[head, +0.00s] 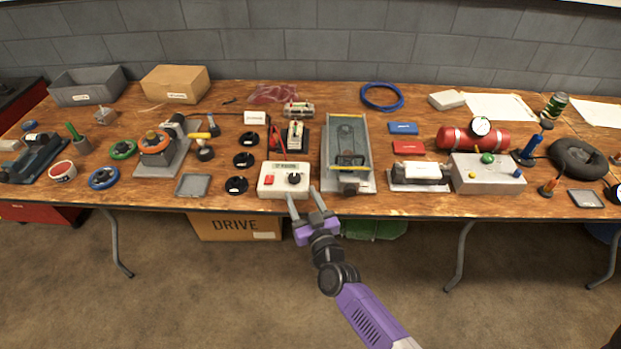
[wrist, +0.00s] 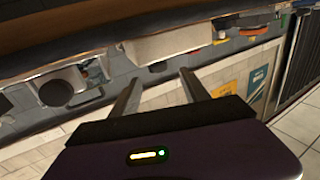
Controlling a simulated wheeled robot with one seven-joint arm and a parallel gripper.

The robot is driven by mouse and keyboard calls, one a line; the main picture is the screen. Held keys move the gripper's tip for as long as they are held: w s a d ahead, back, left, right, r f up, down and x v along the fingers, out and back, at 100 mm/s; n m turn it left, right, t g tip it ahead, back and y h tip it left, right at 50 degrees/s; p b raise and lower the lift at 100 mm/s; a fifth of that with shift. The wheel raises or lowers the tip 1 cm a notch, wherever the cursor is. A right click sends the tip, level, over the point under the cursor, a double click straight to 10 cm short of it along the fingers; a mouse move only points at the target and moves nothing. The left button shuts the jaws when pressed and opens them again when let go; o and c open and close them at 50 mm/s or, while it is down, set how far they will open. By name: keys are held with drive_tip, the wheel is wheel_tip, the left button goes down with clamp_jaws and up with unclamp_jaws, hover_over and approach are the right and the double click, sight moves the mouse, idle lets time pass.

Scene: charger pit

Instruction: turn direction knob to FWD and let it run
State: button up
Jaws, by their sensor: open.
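A cream control box (head: 284,193) stands at the front edge of the workbench in the head view. It has a black knob (head: 294,178) on its right side, a red switch (head: 269,180) on its left and a small display (head: 290,166) at the back. The knob's markings, including FWD, are too small to read. My gripper (head: 302,192) is open and empty at the box's front right, its fingertips close to the knob. I cannot tell whether they touch the box. In the wrist view my gripper (wrist: 159,76) shows two spread fingers with nothing held; I cannot make out the knob there.
A conveyor-like grey tray unit (head: 362,170) stands right of the box, and several black discs (head: 237,185) lie to its left. A meter with red leads (head: 294,136) is behind it. The workbench (head: 400,204) is crowded; the floor in front is clear.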

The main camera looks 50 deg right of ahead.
sight(296, 182)
drive_tip(key=shift+w+d, duration=0.55)
drive_tip(key=shift+d, duration=0.05)
drive_tip(key=b+x, duration=0.1)
drive_tip(key=x, duration=0.5)
drive_tip(key=shift+w+d, duration=0.1)
drive_tip(key=shift+w, duration=0.15)
drive_tip(key=shift+c, duration=0.4)
clamp_jaws()
